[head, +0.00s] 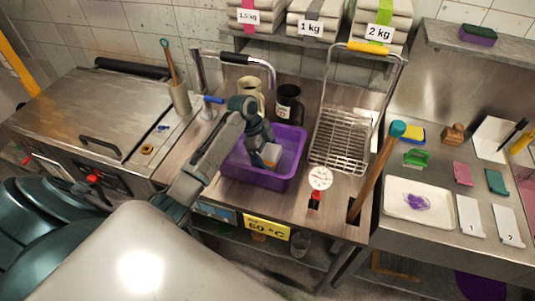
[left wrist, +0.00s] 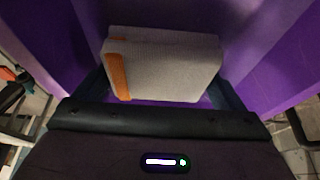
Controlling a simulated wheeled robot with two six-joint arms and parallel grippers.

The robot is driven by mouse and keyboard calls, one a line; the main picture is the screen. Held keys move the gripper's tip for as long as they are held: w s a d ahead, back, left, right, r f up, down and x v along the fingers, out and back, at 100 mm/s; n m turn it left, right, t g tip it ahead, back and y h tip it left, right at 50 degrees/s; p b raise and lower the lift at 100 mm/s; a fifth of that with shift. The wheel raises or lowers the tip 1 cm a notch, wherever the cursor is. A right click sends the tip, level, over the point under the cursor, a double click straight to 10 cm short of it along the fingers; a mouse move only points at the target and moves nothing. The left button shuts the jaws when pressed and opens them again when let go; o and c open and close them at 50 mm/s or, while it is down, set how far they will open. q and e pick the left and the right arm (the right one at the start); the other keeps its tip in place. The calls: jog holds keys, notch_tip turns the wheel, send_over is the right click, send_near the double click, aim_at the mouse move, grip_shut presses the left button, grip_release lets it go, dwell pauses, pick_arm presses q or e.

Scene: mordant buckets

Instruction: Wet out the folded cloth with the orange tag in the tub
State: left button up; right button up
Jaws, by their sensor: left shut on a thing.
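The folded cloth (head: 271,154) is pale grey with an orange tag at one end. My left gripper (head: 264,153) is shut on it and holds it inside the purple tub (head: 262,181), between the tub walls. In the left wrist view the cloth (left wrist: 168,65) lies between the two fingers, with its orange tag (left wrist: 118,75) at the left. Purple tub wall and floor surround it there. I cannot tell whether the cloth touches liquid or the tub floor. My right gripper is in neither view.
A wire rack (head: 341,140) with a yellow handle stands right of the tub. A dial gauge (head: 319,178) and a blue-topped wooden stick (head: 376,170) are at the front right.

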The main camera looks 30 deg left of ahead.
aim_at(267, 153)
pick_arm(q)
jog(key=shift+r, duration=3.5)
dwell(0.5)
notch_tip(267, 153, up, 5)
dwell(0.5)
